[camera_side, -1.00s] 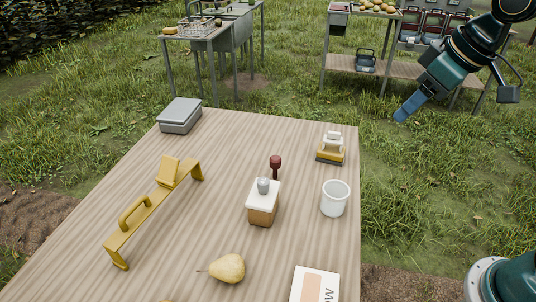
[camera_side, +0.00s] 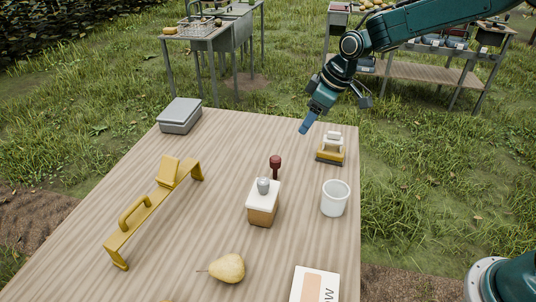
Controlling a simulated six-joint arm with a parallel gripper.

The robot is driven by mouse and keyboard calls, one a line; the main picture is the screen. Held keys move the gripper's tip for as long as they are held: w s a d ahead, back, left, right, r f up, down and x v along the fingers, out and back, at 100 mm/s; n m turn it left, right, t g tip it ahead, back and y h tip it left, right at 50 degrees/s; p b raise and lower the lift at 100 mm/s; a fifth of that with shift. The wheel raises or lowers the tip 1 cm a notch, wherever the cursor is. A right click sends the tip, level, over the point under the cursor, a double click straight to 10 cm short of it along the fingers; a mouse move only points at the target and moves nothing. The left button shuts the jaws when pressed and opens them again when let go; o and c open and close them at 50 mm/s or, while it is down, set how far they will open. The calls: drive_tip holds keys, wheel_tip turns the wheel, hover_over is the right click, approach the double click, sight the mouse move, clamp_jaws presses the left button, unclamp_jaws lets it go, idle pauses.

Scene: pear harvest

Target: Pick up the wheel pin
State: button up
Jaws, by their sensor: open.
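No object is plainly marked as the wheel pin. A small dark red, round-headed upright piece (camera_side: 275,166) stands on the table behind a wooden block with a white top (camera_side: 263,205). A short grey metal piece (camera_side: 263,186) sits upright on that white top. I cannot tell from this view which of them is the wheel pin. My gripper (camera_side: 304,127) is empty, with its blue fingertips pointing down and left. It is in the air above the far part of the table, behind and right of the dark red piece, touching nothing. The gap between its fingers is hard to see from this side.
On the wooden table (camera_side: 225,150), a yellow-and-white tool (camera_side: 331,148) and white cup (camera_side: 335,198) stand at right. A yellow handled bar (camera_side: 150,205) and grey box (camera_side: 180,115) are at left. A pear (camera_side: 228,268) and printed card (camera_side: 315,284) lie in front.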

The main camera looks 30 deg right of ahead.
drive_tip(key=n, duration=0.1)
approach(279, 157)
drive_tip(key=shift+w+d+f+y, duration=0.1)
drive_tip(key=shift+w+f+y, duration=0.2)
drive_tip(key=shift+f, duration=0.15)
drive_tip(key=shift+f, duration=0.1)
drive_tip(key=shift+x, duration=4.15)
drive_tip(key=shift+s+f, duration=0.15)
drive_tip(key=shift+x, duration=2.5)
drive_tip(key=shift+s, duration=0.15)
drive_tip(key=c, duration=1.1)
